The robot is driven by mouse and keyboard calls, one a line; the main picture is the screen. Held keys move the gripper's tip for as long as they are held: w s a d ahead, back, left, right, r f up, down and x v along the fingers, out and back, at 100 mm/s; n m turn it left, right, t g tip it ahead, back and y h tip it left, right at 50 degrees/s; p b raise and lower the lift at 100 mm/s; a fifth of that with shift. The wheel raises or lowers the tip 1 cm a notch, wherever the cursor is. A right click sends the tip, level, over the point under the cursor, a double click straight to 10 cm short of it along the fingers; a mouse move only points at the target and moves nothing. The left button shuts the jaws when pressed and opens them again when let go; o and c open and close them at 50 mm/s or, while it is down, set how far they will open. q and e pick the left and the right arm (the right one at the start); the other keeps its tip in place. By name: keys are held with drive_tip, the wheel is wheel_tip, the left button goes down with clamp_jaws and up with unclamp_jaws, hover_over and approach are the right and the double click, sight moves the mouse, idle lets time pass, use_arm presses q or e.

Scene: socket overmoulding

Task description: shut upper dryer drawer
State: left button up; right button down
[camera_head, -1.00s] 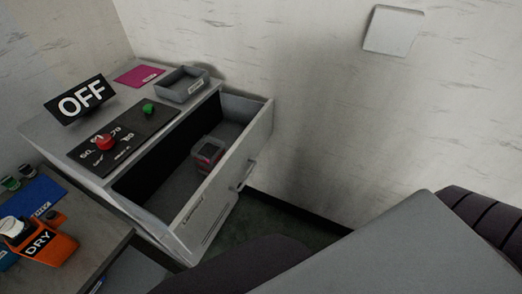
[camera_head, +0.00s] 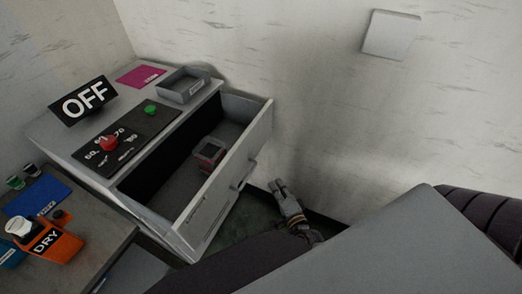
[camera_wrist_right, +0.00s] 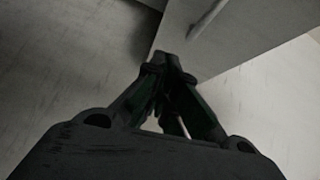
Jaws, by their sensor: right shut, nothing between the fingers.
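The upper dryer drawer (camera_head: 190,223) stands pulled out from the grey dryer cabinet (camera_head: 45,125). A bar handle (camera_head: 243,176) is on its front panel. Inside the drawer sits a small clear box with dark red contents (camera_head: 208,153). My right gripper (camera_head: 279,186) is to the right of the drawer front, apart from it, with its fingers together and empty. In the right wrist view the gripper's fingertips (camera_wrist_right: 172,62) meet, with a pale panel and a handle-like bar (camera_wrist_right: 207,18) beyond them. My left gripper is not in view.
On the cabinet top are an OFF sign (camera_head: 83,101), a control panel with red and green knobs (camera_head: 125,137), a grey tray (camera_head: 183,86) and a pink card (camera_head: 140,76). A side table (camera_head: 95,245) holds an orange DRY container (camera_head: 50,243). A wall bounds the right side.

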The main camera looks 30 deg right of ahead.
wheel_tip(320, 180, up, 6)
drive_tip(key=d+m+h, duration=0.1)
drive_tip(key=m, duration=0.1)
drive_tip(key=shift+r+t, duration=0.15)
drive_tip(key=shift+t, duration=0.25)
drive_tip(key=shift+w+d, duration=0.1)
drive_tip(key=p, duration=0.2)
approach(256, 141)
drive_tip(key=shift+w+d, duration=0.7)
drive_tip(key=shift+d, duration=0.95)
drive_tip(key=shift+w+a+p, duration=0.15)
drive_tip(key=shift+w+a, duration=0.4)
drive_tip(key=shift+w, duration=0.25)
drive_tip(key=shift+w+a+p, duration=0.15)
drive_tip(key=shift+w+a, duration=0.45)
drive_tip(key=shift+w, duration=0.15)
drive_tip(key=shift+w+a+f, duration=0.1)
drive_tip(key=shift+f, duration=0.15)
drive_tip(key=shift+w, duration=0.1)
